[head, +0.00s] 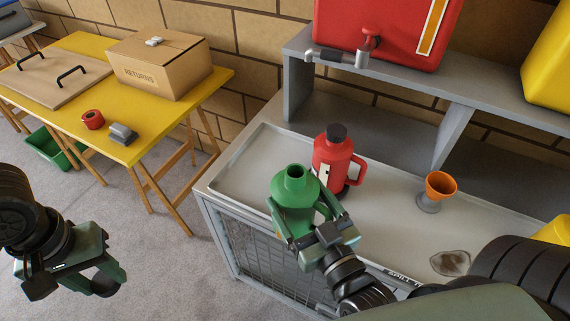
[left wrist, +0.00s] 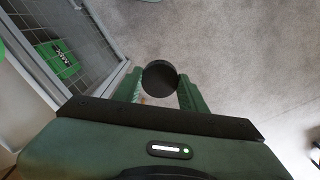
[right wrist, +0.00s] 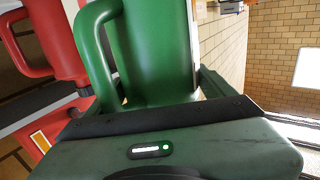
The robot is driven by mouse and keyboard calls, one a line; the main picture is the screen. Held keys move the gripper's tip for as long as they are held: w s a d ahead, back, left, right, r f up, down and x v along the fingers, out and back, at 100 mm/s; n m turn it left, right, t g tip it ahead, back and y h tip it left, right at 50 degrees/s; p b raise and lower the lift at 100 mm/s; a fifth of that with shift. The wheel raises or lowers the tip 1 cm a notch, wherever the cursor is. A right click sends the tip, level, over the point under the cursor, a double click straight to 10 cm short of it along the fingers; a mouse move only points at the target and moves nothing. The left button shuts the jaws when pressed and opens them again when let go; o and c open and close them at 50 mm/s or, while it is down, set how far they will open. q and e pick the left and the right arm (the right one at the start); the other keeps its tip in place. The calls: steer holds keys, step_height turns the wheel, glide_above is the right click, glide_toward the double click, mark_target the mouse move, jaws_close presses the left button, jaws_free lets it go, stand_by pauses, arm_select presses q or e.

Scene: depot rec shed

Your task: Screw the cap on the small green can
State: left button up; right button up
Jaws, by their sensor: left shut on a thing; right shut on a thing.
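The small green can (head: 294,187) is in my right gripper (head: 311,222), at the front edge of the tray bench. It looks upright, its open bare neck facing up. Its green body and handle fill the right wrist view (right wrist: 155,50). My left gripper (head: 108,279) is low at the left of the head view, over the floor and well apart from the can. In the left wrist view it is shut on a round black cap (left wrist: 160,76) between its fingertips.
A red can (head: 333,158) with a black cap stands just behind the green can. An orange funnel (head: 440,185) and a brown puddle (head: 450,262) are on the grey tray (head: 240,172). A red tank (head: 385,30) with a tap sits on the shelf. A yellow table (head: 150,120) stands left.

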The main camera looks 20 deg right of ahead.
steer(key=w+a+n+g+y, duration=0.2)
steer(key=w+a+n+y, duration=0.1)
steer(key=a+n+y, duration=0.1)
steer(key=w+a+r+n+g+y, duration=0.1)
steer(key=w+a+n+g+y, duration=0.1)
steer(key=a+y, duration=0.5)
steer(key=shift+w+a+n, duration=0.4)
steer(key=shift+a+n, duration=0.5)
steer(key=shift+a, duration=0.3)
arm_select(q)
steer(key=w+d+r, duration=0.3)
steer(key=d+r, duration=0.5)
steer(key=d, duration=0.3)
steer(key=w+d+r, duration=0.4)
steer(key=d+r, duration=0.5)
steer(key=d, duration=0.3)
steer(key=shift+w, duration=0.3)
arm_select(e)
steer(key=shift+r, duration=0.1)
arm_select(q)
steer(key=shift+f, duration=0.25)
steer(key=shift+a+f, duration=0.1)
steer(key=shift+f, duration=1.75)
steer(key=shift+s, duration=0.1)
